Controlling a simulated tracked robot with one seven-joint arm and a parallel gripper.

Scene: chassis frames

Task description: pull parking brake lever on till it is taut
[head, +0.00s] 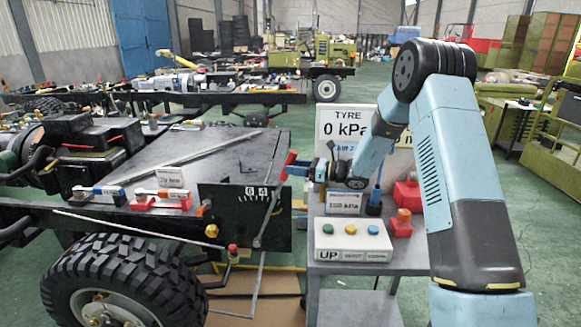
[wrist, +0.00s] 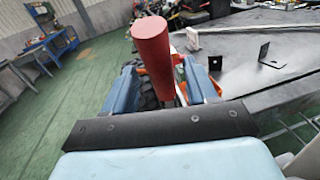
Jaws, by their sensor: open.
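The parking brake lever has a red grip (head: 289,160) on a thin grey shaft (head: 268,218). It leans to the right in the head view, in front of a dark plate (head: 222,215) with white marks and numbers. My gripper (head: 298,170) is at the red grip, coming from the right. In the wrist view the red grip (wrist: 153,50) stands between the two blue fingers of my gripper (wrist: 160,75), with a gap visible on each side. The fingers are open. The lower shaft is mostly hidden in the wrist view.
A grey cart (head: 375,260) right of the lever carries a button box (head: 350,243) and a tyre pressure sign (head: 340,125). A large tyre (head: 125,285) and a thin rod (head: 140,230) are at lower left. Green floor lies open behind.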

